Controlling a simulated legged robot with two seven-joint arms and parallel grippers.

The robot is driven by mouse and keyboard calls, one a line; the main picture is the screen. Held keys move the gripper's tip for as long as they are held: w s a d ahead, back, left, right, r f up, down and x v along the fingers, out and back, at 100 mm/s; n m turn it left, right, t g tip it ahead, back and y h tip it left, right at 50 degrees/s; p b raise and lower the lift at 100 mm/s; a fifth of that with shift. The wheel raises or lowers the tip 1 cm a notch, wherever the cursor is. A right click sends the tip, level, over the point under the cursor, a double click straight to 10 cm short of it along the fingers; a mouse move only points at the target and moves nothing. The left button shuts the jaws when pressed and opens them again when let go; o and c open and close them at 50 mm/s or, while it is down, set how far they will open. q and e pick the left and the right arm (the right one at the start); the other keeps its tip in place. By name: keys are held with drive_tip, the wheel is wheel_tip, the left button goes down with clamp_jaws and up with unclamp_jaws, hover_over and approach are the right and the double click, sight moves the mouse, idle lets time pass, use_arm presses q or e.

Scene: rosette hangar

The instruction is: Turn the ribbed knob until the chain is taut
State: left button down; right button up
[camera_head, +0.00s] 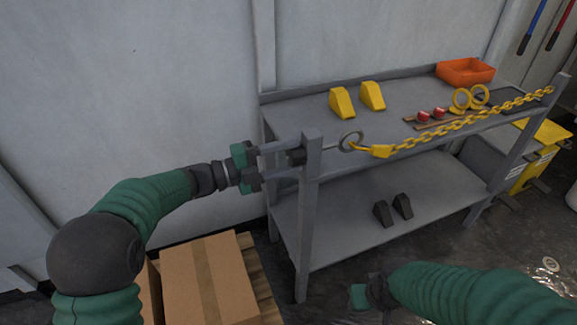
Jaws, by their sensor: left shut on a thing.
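The dark ribbed knob (297,157) sits on the left side of the grey bench's near-left post. My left gripper (290,158) reaches it from the left and is shut on it; its fingers hide part of the knob. A metal eye (350,141) and a yellow hook (381,151) lie to the right of the post. The yellow chain (465,121) runs from the hook to the right post in a nearly straight line, with little visible sag. My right gripper (366,296) is low at the bottom, away from the bench; its fingers are not clear.
The grey bench (345,223) bears yellow wedges (342,103), an orange bin (466,72), red-topped items (423,116) and yellow rings (470,97). Dark wedges (382,213) are on the lower shelf. A cardboard box (205,280) stands below my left arm. A yellow bin (540,150) is at right.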

use_arm(q)
drive_tip(key=m+b, duration=0.2)
drive_tip(key=b, duration=0.2)
drive_tip(key=f+m+b, duration=0.1)
drive_tip(key=m+b, duration=0.1)
drive_tip(key=b, duration=0.2)
drive_tip(key=shift+f, duration=0.15)
drive_tip(key=m+b, duration=1)
drive_tip(key=b, duration=0.3)
drive_tip(key=shift+b, duration=0.35)
drive_tip(key=shift+r+m, duration=0.4)
drive_tip(key=shift+r, duration=0.25)
drive_tip(key=m+b, duration=0.3)
drive_tip(key=b, duration=0.1)
drive_tip(key=f+m+b, duration=0.1)
drive_tip(key=m+b, duration=0.2)
drive_tip(key=b, duration=0.1)
drive_tip(key=shift+f+m, duration=0.2)
drive_tip(key=shift+m, duration=0.2)
drive_tip(key=m+b, duration=0.2)
drive_tip(key=m, duration=0.1)
drive_tip(key=r+m, duration=0.1)
drive_tip(key=m, duration=0.1)
drive_tip(key=shift+r+m, duration=0.1)
drive_tip(key=shift+m, duration=0.2)
drive_tip(key=shift+r+m+p, duration=0.1)
drive_tip(key=shift+m+p, duration=0.3)
drive_tip(key=shift+m, duration=0.9)
